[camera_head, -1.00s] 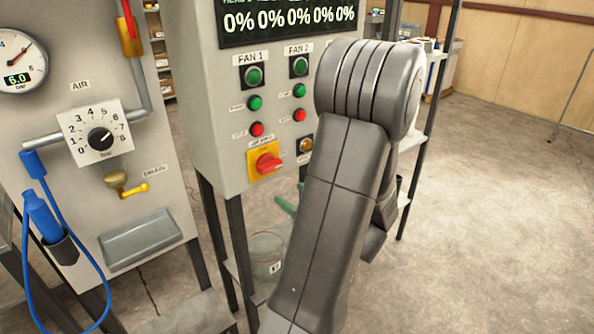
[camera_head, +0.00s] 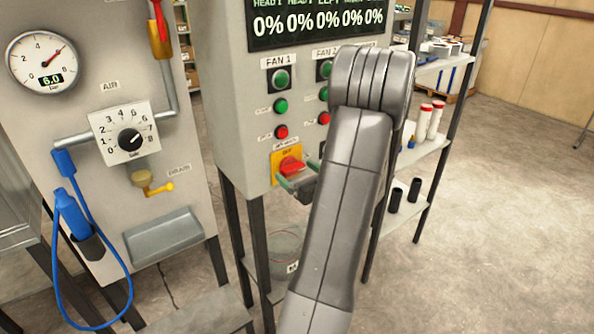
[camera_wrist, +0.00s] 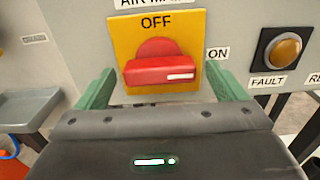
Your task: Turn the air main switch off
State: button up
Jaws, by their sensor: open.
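The air main switch is a red rotary knob (camera_wrist: 160,71) on a yellow plate (camera_wrist: 122,38), with OFF printed above it and ON to its right. The knob's bar lies level, and its white mark is at the right end, towards ON. In the head view the knob (camera_head: 291,166) sits low on the grey control box. My gripper (camera_wrist: 160,80) is open, its green fingers on the left and right of the knob. I cannot tell whether they touch it. In the head view my gripper (camera_head: 295,180) is just before the switch, partly hidden by my arm.
An amber FAULT button (camera_wrist: 284,52) is right of the switch. Fan buttons (camera_head: 281,105) are above it. The air panel at left has a dial (camera_head: 130,139), a gauge (camera_head: 42,62) and a yellow drain valve (camera_head: 155,187). A shelf (camera_head: 425,155) stands behind my arm.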

jog(key=shift+w+a, duration=0.2)
jog(key=shift+w, duration=0.05)
jog(key=c, duration=1)
